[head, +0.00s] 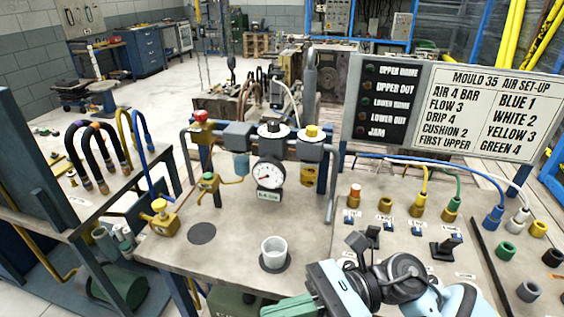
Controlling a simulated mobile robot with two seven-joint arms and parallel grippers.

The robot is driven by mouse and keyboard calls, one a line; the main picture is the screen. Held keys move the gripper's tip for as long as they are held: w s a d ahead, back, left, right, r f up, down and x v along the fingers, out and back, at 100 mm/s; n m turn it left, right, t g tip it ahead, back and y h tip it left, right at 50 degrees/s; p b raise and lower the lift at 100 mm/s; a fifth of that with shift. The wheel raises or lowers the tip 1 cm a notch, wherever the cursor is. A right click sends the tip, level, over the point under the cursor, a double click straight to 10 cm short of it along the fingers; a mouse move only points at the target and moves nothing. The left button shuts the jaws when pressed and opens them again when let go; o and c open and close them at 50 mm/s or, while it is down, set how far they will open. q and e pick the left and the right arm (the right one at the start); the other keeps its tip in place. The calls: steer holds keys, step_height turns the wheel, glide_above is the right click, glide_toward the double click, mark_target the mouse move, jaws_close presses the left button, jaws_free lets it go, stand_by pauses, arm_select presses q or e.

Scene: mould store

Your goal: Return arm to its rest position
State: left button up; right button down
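My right arm comes in at the bottom, right of the middle, with pale blue and dark grey links. Its gripper (292,306) points left at the bottom edge, with a green finger-like part in front of the pale blue hand. The frame edge cuts it off, so I cannot tell whether it is open or shut. It is in front of a white cup (274,252) that stands upright on a dark round pad on the bench, apart from the gripper. My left arm and gripper are not in view.
The grey bench (225,262) carries a pressure gauge (268,174), a brass valve (160,216), a black lever switch (446,246) and coloured hose sockets (506,250). A set-up sign (486,112) and lamp panel (384,102) stand behind. Hoses hang over a rack (62,205) at left.

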steer(key=w+d+f+n+t+h, duration=0.2)
steer(key=d+f+n+t, duration=0.15)
steer(key=n+t, duration=0.6)
steer(key=w+d+f+n+t+h+p, duration=0.1)
steer(key=w+d+f+n+t+h, duration=0.25)
steer(key=n, duration=1.05)
steer(key=w+d+f+n+t+h, duration=0.15)
steer(key=f+n+t, duration=0.35)
steer(key=n+t, duration=0.55)
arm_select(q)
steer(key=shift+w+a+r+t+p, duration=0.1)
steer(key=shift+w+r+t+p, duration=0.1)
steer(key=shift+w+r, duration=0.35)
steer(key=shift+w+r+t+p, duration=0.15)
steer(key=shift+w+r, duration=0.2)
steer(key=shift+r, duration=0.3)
arm_select(e)
steer(key=s+d+f+m+g+h, duration=0.4)
steer(key=s+d+f+m, duration=0.2)
steer(key=s+f, duration=0.4)
steer(key=s+d+f+m+g+h, duration=0.5)
steer(key=s+f+m, duration=0.4)
steer(key=s+f, duration=0.2)
step_height(320, 180, down, 2)
steer(key=shift+d+f+m, duration=0.1)
steer(key=shift+d+m, duration=0.2)
steer(key=shift+d, duration=0.05)
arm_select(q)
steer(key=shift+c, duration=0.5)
